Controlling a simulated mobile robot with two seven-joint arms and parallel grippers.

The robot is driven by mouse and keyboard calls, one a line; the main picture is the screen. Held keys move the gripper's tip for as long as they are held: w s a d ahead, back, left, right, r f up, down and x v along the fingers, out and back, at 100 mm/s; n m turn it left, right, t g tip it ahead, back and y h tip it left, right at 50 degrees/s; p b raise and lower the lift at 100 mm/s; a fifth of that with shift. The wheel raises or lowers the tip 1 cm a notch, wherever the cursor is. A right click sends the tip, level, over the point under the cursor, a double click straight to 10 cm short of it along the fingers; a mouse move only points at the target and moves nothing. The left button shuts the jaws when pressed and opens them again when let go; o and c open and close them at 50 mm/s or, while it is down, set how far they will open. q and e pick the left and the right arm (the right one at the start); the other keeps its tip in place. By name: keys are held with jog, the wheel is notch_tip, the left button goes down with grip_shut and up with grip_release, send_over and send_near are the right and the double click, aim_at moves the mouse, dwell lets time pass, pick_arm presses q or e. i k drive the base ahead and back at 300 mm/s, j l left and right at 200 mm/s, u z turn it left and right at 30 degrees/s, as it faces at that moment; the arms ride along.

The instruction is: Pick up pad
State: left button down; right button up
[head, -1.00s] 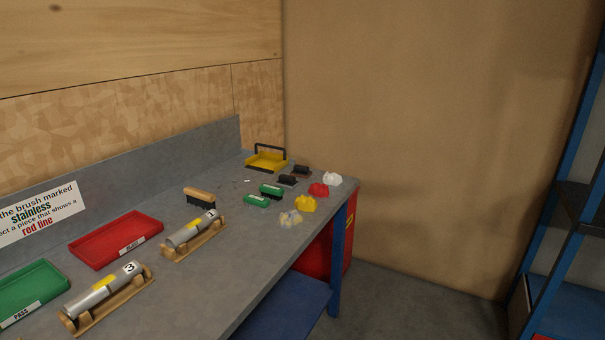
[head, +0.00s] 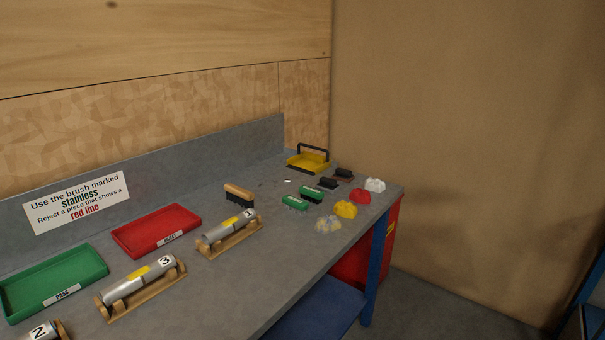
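Which item is the pad is not certain from this view. Candidates at the bench's far right end are crumpled cloth-like lumps: a white one (head: 375,185), a red one (head: 359,196), a yellow one (head: 345,209) and a mottled grey-yellow one (head: 328,225). Beside them lie two small green-topped blocks, a nearer one (head: 295,203) and a farther one (head: 311,193), and two dark blocks, one (head: 328,182) in front of the other (head: 343,173). A wooden-backed brush (head: 239,194) with dark bristles stands left of these. Neither of my grippers is in view.
The grey bench (head: 270,265) holds a green PASS tray (head: 55,264), a red REJECT tray (head: 157,221), metal tubes on wooden cradles, including tube 3 (head: 138,283), and a yellow tray (head: 308,162) with a black handle. A sign (head: 77,202) leans behind.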

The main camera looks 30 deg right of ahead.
aim_at(343, 175)
jog(key=i+l+u, duration=0.1)
jog(key=l+u, duration=0.4)
jog(key=l, duration=0.35)
jog(key=l+u, duration=0.25)
jog(key=l, duration=1.25)
jog(key=k+l+u, duration=0.1)
jog(key=l, duration=0.5)
jog(key=k+l, duration=0.1)
jog(key=l, duration=0.5)
jog(key=u, duration=0.05)
